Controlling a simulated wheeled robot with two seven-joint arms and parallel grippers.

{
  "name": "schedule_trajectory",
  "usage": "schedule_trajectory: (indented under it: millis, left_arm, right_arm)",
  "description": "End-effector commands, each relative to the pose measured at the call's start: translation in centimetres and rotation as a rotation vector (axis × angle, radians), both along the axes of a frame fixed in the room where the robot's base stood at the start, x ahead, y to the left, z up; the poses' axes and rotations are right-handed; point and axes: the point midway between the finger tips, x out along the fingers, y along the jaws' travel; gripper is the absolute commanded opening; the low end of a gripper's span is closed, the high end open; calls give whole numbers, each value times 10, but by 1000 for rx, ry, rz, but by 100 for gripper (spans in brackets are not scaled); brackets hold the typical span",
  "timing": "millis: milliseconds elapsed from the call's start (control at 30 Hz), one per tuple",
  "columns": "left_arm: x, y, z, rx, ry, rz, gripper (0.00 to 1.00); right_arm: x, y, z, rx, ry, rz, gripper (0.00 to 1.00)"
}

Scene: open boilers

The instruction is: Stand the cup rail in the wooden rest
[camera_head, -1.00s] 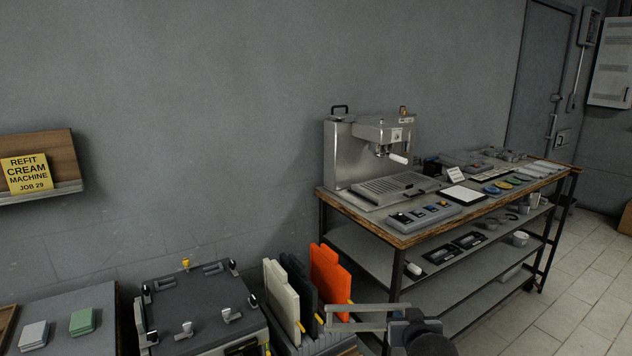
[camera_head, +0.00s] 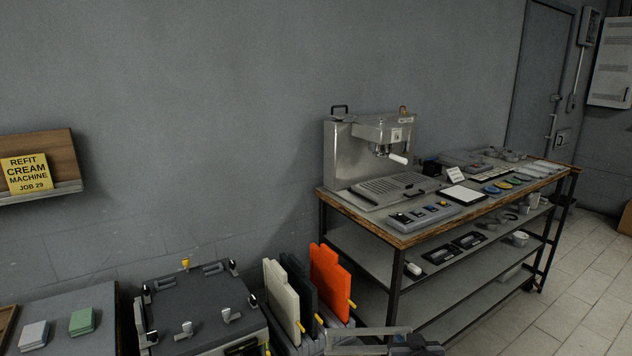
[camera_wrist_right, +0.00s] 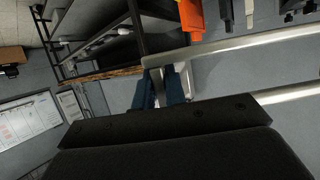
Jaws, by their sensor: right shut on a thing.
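The cup rail appears to be the pale metal frame with long bars (camera_head: 365,333) low in the head view, partly cut off by the bottom edge. My right gripper (camera_head: 412,346) shows as a dark shape at the rail's right end. In the right wrist view, the blue fingertips (camera_wrist_right: 163,88) are shut on the cup rail (camera_wrist_right: 235,46), whose two bars extend to the right. I cannot pick out the wooden rest with certainty. My left gripper is in neither view.
A grey slotted rack holds white, black and orange panels (camera_head: 328,281) left of the rail. A dark-topped box (camera_head: 195,305) stands further left. The workbench (camera_head: 400,236) with a coffee machine (camera_head: 345,158) stands behind on the right. Floor (camera_head: 570,305) is clear at the right.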

Motion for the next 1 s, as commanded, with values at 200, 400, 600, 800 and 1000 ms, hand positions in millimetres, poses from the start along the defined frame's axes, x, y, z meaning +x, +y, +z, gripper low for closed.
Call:
schedule_trajectory:
  millis: [200, 400, 600, 800, 1000]
  left_arm:
    - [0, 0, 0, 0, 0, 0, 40]
    - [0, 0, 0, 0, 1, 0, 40]
    - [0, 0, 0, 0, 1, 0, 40]
    - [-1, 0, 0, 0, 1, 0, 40]
    - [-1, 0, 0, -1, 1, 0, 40]
  right_arm:
    - [-25, 0, -39, 1, 5, -3, 0]
    - [-41, 0, -62, 0, 2, -3, 0]
    - [-46, 0, -68, 1, 0, -5, 0]
    - [-46, 0, -68, 0, -1, -2, 0]
    - [-40, 10, -55, -1, -3, 48, 0]
